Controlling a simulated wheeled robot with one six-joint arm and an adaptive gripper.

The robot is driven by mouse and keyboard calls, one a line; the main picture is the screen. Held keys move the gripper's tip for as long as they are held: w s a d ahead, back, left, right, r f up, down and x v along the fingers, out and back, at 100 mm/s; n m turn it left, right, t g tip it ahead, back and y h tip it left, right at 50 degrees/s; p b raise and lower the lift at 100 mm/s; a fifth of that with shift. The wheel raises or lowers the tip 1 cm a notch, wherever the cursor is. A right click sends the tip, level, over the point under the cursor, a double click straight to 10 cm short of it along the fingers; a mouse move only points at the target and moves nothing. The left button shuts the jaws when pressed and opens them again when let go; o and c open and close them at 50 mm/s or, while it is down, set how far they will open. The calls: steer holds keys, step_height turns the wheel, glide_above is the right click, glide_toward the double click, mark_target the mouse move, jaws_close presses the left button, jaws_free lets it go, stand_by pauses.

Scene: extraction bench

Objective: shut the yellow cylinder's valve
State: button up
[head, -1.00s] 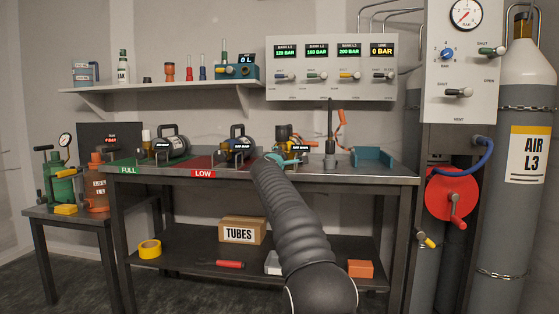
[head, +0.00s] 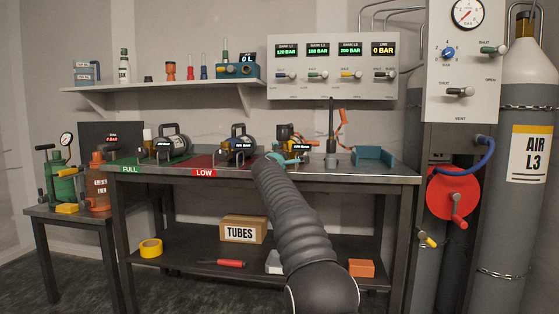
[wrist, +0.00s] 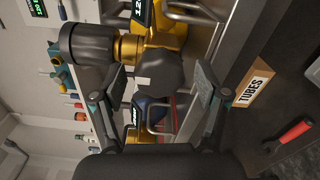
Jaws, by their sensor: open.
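The yellow cylinder (wrist: 172,38) lies at the top of the wrist view, with a brass neck (wrist: 130,48) and a dark round fitting on its left. A black valve knob (wrist: 160,76) sticks out from it towards me. My gripper (wrist: 156,88) is open, with one finger on each side of the knob; I cannot tell whether either touches it.
The blue cylinder (head: 240,147) lies left of the yellow one on the red LOW area, and shows below the knob in the wrist view. A green cylinder (head: 172,144) lies further left. A dark upright tool (head: 331,140) and a blue holder (head: 374,158) stand to the right.

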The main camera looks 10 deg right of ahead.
steer(key=v, duration=0.7)
steer(key=shift+s, duration=0.2)
stand_by(0.4)
